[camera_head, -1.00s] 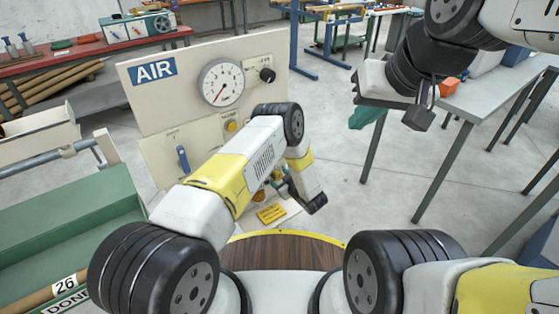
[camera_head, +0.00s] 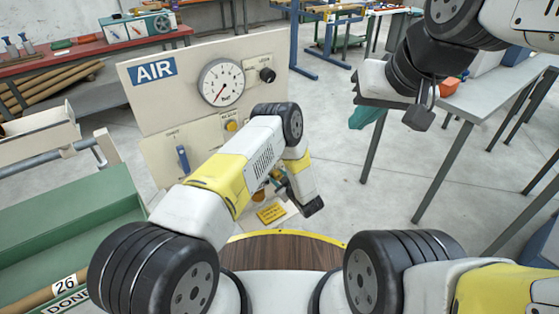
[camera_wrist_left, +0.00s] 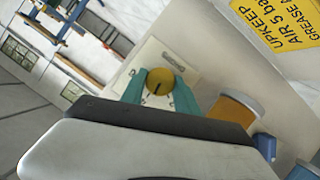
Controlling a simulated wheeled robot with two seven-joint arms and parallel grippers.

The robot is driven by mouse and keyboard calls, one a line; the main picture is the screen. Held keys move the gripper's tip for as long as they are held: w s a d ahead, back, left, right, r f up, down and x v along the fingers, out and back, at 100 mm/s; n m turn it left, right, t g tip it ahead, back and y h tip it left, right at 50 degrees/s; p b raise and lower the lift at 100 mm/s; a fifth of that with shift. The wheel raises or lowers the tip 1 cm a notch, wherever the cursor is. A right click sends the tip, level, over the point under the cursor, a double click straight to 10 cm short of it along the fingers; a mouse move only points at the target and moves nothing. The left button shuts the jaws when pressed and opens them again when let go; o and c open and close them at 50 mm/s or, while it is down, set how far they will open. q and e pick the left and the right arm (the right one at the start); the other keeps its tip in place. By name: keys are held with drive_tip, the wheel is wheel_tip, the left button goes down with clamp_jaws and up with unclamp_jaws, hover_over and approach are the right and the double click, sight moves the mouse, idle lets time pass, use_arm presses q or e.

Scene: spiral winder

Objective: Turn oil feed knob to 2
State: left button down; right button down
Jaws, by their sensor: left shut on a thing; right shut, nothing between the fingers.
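A round brass-yellow knob (camera_wrist_left: 160,81) with a dark pointer line shows in the left wrist view, on a cream plate with small lettering and marks. I cannot read which number the pointer is at. The teal fingers of my left gripper (camera_wrist_left: 158,96) are shut on the knob, one on each side. In the head view my left gripper (camera_head: 276,178) is low at the panel (camera_head: 205,122), and my arm hides most of the knob's area. My right gripper (camera_head: 366,118) is shut and empty, held in the air beside the grey table.
The panel carries an AIR sign, a round gauge (camera_head: 222,82), a black knob (camera_head: 267,75) and a blue lever (camera_head: 183,159). A yellow notice (camera_wrist_left: 280,22) and an amber cylinder (camera_wrist_left: 231,110) are close to my left gripper. A grey table (camera_head: 480,100) stands at right.

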use_arm(q)
drive_tip(key=n+t, duration=0.1)
drive_tip(key=n, duration=0.1)
drive_tip(key=n+t+h, duration=0.1)
drive_tip(key=n, duration=0.1)
drive_tip(key=shift+s+a+f+n+h, duration=0.1)
drive_tip(key=shift+s+f+n+h, duration=0.1)
drive_tip(key=shift+n+h, duration=0.1)
drive_tip(key=n+t, duration=0.2)
drive_tip(key=n, duration=0.2)
drive_tip(key=shift+f, duration=0.1)
drive_tip(key=shift+n+t+h, duration=0.3)
drive_tip(key=shift+n, duration=0.1)
drive_tip(key=c, duration=0.9)
unclamp_jaws()
drive_tip(key=v, duration=0.7)
drive_tip(key=shift+s, duration=0.35)
